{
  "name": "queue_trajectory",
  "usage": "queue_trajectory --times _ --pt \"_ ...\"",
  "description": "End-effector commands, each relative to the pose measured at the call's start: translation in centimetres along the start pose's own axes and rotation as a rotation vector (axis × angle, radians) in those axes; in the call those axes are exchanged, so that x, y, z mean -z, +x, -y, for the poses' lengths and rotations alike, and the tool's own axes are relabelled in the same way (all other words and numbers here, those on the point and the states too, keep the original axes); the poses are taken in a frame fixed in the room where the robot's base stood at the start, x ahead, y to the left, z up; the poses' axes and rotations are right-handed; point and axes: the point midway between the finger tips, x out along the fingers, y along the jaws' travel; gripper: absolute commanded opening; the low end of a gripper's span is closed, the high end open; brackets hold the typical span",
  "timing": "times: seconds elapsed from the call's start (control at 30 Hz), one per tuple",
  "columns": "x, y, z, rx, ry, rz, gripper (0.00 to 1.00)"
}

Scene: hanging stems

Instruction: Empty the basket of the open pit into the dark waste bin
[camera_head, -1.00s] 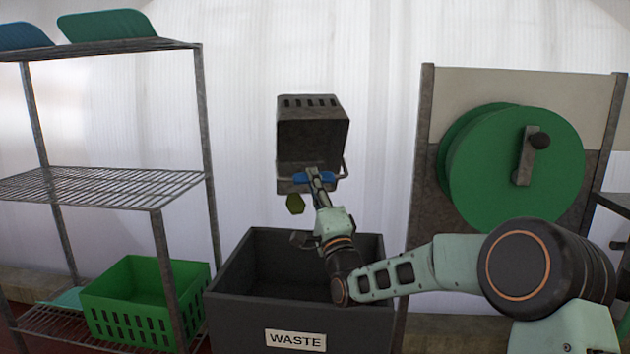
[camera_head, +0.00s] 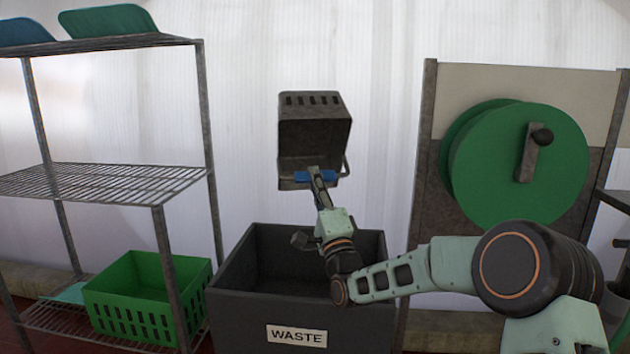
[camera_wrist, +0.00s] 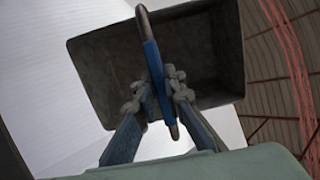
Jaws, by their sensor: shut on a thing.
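The dark grey basket (camera_head: 314,131) is held up above the dark waste bin (camera_head: 296,337), tipped on its side with its open mouth toward the head camera. Its inside looks empty in the head view, and the wrist view shows a bare dark interior (camera_wrist: 205,60). My gripper (camera_head: 316,178) is shut on the basket's handle, at its blue grip (camera_wrist: 157,75). The bin is open at the top and marked WASTE. The part of its inside that shows is dark, and its floor is partly hidden by the front wall and my arm.
A wire shelf rack (camera_head: 105,181) stands at the left with a green crate (camera_head: 148,297) low on it. A green reel with a crank (camera_head: 515,165) stands on a panel at the right. The space around the raised basket is clear.

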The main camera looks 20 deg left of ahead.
Motion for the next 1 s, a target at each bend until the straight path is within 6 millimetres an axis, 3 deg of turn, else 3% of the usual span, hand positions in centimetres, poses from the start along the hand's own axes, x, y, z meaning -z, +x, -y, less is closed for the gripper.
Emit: queue_trajectory --times 0.37,0.57,0.77,1.0 --pt "0.1 1.2 1.9 0.007 -0.001 0.0 0.0" --pt "0.0 0.1 0.2 0.003 0.001 0.0 0.0" --pt "0.1 1.1 1.9 0.007 -0.001 0.0 0.0" --pt "0.0 0.0 0.1 0.003 0.0 0.0 0.0"
